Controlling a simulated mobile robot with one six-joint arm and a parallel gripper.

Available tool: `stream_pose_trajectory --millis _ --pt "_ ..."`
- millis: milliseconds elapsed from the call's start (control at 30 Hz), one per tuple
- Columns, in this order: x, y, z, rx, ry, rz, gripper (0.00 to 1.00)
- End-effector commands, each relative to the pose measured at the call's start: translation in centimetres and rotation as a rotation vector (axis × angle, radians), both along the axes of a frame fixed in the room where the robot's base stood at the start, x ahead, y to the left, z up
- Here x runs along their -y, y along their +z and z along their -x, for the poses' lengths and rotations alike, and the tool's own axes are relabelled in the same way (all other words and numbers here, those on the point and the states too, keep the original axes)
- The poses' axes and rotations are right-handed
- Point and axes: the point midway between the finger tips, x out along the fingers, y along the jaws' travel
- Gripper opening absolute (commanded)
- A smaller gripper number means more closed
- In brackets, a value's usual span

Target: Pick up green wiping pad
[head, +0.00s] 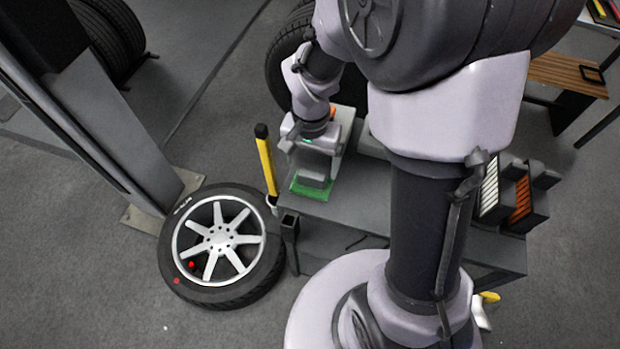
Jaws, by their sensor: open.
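The green wiping pad (300,189) lies flat near the left end of the grey bench, with a grey block-like part on top of it. My gripper (313,158) is above the pad, pointing down, with its jaws open. Whether the fingers touch the pad's grey part cannot be told from this angle. The gripper body hides part of what is behind it.
A yellow-and-black post (266,160) stands close to the left of the pad. A wheel with a silver rim (219,239) lies on the floor at left. Orange and white slotted items (521,200) are at the bench's right end. My arm covers the bench's middle.

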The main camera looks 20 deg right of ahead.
Motion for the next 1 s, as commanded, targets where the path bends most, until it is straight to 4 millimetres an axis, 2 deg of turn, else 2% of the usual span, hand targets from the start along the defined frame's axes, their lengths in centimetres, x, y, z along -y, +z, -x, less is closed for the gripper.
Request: stream_pose_trajectory --millis 300,500,833,1000 --pt "0.2 -5.3 0.1 -0.001 0.000 -0.001 0.89" --pt "0.2 -5.1 0.1 0.001 0.000 -0.001 0.89" --pt "0.2 -5.1 0.1 0.001 0.000 -0.001 0.24" --pt "0.2 -5.1 0.1 0.001 0.000 -0.001 0.22"
